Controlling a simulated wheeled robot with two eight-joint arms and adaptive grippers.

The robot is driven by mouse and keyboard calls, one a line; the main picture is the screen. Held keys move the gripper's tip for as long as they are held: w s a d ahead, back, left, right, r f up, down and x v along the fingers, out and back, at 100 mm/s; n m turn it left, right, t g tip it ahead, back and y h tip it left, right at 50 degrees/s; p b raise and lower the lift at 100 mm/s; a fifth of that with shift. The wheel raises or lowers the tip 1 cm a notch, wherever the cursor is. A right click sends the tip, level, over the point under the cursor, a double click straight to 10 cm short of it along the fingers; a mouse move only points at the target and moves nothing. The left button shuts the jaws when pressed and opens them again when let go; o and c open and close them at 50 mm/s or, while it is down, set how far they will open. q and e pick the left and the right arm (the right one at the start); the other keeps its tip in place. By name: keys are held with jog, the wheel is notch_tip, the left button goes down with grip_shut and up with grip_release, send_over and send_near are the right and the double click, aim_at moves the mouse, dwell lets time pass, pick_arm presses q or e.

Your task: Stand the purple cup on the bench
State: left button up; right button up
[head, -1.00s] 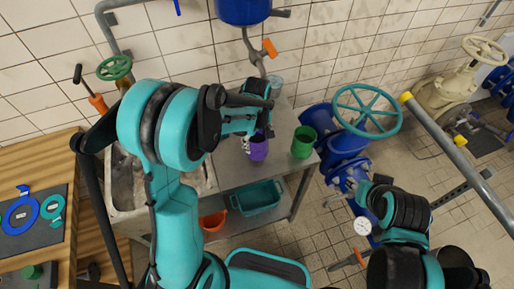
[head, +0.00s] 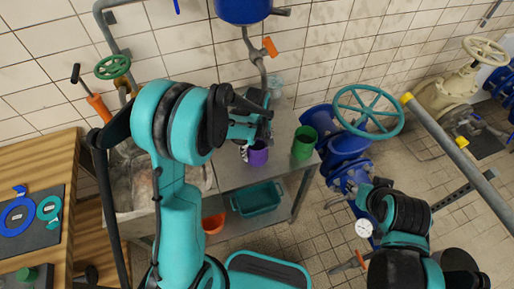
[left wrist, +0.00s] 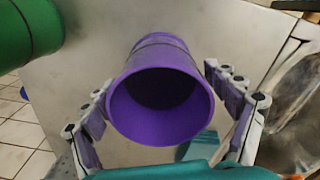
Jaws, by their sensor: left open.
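The purple cup (head: 258,155) is at the front part of the grey metal bench (head: 232,176), below my left gripper (head: 256,143). It looks upright and resting on the bench top, though its base is hidden. In the left wrist view the cup (left wrist: 160,105) shows its open, empty mouth towards the camera. My left gripper (left wrist: 160,85) is open, with one finger on each side of the cup and gaps visible beside its rim. My right arm shows at the lower right of the head view, but its gripper does not.
A green cup (head: 304,143) stands to the right on the bench, also in the left wrist view (left wrist: 28,32). A sink (head: 130,185) lies left. A clear vessel (head: 275,86) is behind. A teal bin (head: 257,198) and an orange container (head: 213,223) sit below.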

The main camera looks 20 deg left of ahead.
pick_arm(q)
jog(key=shift+r, duration=0.2)
notch_tip(320, 180, up, 11)
jog(key=p, duration=0.3)
jog(key=s+a+r+m+t, duration=0.1)
jog(key=s+r+m+t, duration=0.2)
jog(key=s, duration=0.5)
jog(key=s+a+r+m+t, duration=0.2)
jog(key=s+r+m+t, duration=0.2)
jog(key=s+r+m, duration=0.2)
jog(key=shift+s+m, duration=0.85)
jog(key=shift+m, duration=0.35)
